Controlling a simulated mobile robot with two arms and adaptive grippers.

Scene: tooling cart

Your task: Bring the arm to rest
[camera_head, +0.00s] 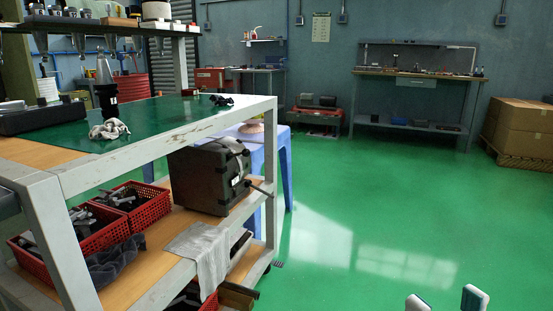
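The tips of my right gripper (446,301) show at the bottom edge of the head view, right of the middle. Its two pale fingertips, with dark blue-green sides, stand apart with only green floor visible between them. The gripper is open and appears empty, clear of the cart by a wide gap. The rest of that arm is below the frame. My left gripper is not in view.
A tooling cart (150,140) with a green top fills the left side. Its lower shelf holds red baskets (132,200), a dark machine box (208,176) and a grey cloth (203,250). A workbench (415,76) and cardboard boxes (522,126) stand far back. Green floor (400,200) is clear.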

